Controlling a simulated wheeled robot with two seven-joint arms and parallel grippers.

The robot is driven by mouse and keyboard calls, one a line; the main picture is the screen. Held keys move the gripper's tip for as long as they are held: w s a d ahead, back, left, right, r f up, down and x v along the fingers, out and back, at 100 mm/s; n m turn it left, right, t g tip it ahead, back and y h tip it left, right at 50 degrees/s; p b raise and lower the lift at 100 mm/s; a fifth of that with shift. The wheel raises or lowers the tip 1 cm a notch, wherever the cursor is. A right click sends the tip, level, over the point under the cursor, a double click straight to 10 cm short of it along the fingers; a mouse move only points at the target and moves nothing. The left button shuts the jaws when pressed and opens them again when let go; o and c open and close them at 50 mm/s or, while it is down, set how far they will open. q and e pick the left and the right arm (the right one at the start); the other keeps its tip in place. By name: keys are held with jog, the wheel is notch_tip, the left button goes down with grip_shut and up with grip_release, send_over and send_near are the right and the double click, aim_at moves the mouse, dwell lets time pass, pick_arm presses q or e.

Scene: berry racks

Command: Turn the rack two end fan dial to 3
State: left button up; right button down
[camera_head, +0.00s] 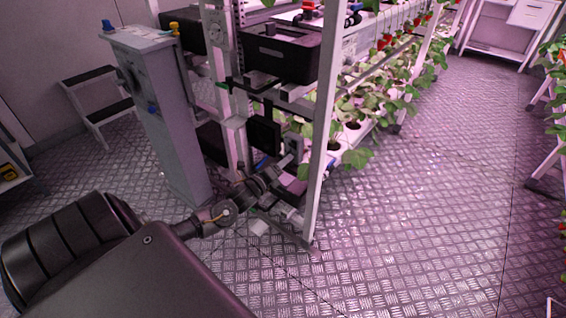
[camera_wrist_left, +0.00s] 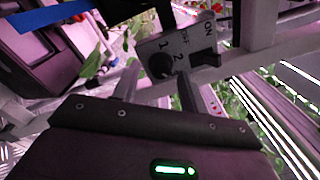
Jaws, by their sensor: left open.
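In the left wrist view, a tilted grey panel (camera_wrist_left: 200,40) carries a dark round dial (camera_wrist_left: 160,66) with the printed marks 1 and 2 beside it. The words OFF and ON stand by a dark switch (camera_wrist_left: 205,62) on the same panel. I cannot read which mark the dial points to, and no 3 is legible. My left gripper (camera_wrist_left: 158,82) is open, with one finger to each side below the dial; I cannot tell whether they touch it. In the head view, my left gripper (camera_head: 283,172) is low at the rack's end, partly hidden. My right gripper is out of view.
The white rack post (camera_head: 322,130) stands just right of my left gripper. A grey cabinet (camera_head: 165,110) stands to the left, with a step stool (camera_head: 88,100) behind it. A black crate (camera_head: 282,55) sits above. The metal floor (camera_head: 420,210) at right is clear.

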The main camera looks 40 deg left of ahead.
pick_arm(q)
jog(key=s+p, duration=0.1)
jog(key=s, duration=0.9)
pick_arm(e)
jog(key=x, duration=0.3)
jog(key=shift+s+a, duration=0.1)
pick_arm(q)
jog(key=shift+s+f, duration=0.1)
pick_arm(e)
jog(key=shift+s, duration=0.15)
